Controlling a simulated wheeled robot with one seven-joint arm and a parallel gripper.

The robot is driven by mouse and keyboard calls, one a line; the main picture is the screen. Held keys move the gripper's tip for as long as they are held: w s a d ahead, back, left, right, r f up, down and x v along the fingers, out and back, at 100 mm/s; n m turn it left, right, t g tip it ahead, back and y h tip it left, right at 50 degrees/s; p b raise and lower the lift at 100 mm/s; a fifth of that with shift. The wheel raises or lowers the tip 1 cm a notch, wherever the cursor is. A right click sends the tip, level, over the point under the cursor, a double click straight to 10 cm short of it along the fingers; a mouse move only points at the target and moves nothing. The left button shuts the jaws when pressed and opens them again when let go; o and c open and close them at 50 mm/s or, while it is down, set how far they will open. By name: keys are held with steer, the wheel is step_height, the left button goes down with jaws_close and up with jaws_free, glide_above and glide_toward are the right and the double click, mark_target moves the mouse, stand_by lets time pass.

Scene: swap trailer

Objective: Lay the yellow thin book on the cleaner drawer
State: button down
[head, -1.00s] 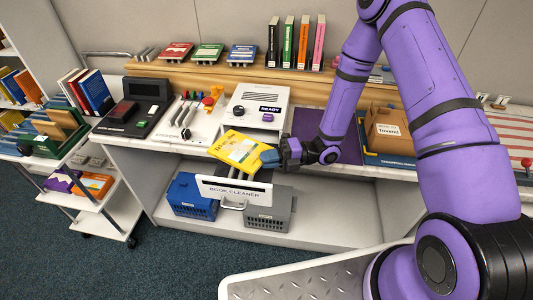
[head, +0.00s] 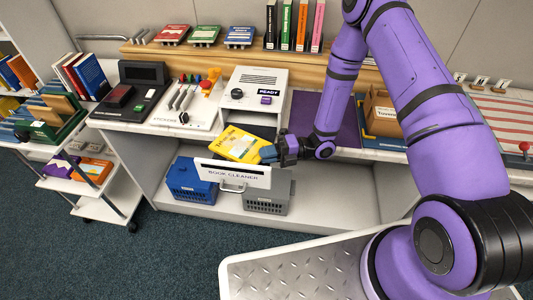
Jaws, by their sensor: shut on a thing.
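The yellow thin book (head: 237,144) is in my gripper (head: 270,153), which is shut on its right edge. The book is tilted and sits over the open cleaner drawer (head: 232,173), just behind its white labelled front. Whether the book touches the drawer floor cannot be told. The drawer sticks out below the white book cleaner (head: 252,97), whose display reads READY. The drawer's inside is mostly hidden by the book and the drawer front.
A blue crate (head: 191,181) and a grey crate (head: 268,196) stand on the lower shelf under the drawer. A sticker station (head: 186,103) is left of the cleaner. A purple mat (head: 318,117) and a cardboard box (head: 381,112) lie to the right.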

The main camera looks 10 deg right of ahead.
steer(key=shift+f, duration=0.55)
steer(key=c, duration=1.1)
jaws_free()
steer(key=shift+d, duration=0.1)
steer(key=d, duration=1)
steer(key=shift+w+d, duration=0.25)
steer(key=shift+d, duration=0.05)
